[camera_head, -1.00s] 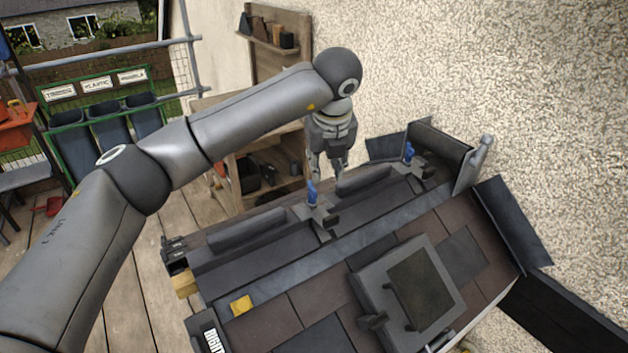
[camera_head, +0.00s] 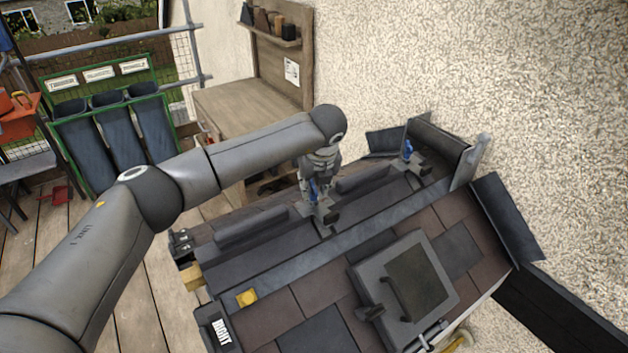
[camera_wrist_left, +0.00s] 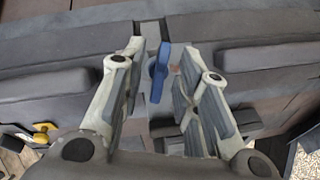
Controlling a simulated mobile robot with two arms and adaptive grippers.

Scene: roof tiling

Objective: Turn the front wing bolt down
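Two blue wing bolts stand on clamps along the ridge of the roof model in the head view. The front wing bolt (camera_head: 313,190) is the nearer one, partly covered by my left gripper (camera_head: 314,187). The far wing bolt (camera_head: 408,151) stands clear to the right. In the left wrist view, the front wing bolt (camera_wrist_left: 159,72) shows upright between the two spread fingers of my left gripper (camera_wrist_left: 158,58), with gaps on both sides. The fingers are open and point down at the clamp. My right gripper is not in view.
The ridge carries dark grey tiles (camera_head: 250,230), and brown tiles (camera_head: 300,292) cover the near slope with a roof window (camera_head: 418,283). A rough wall (camera_head: 480,70) closes the right side. A wooden bench (camera_head: 235,105) stands behind.

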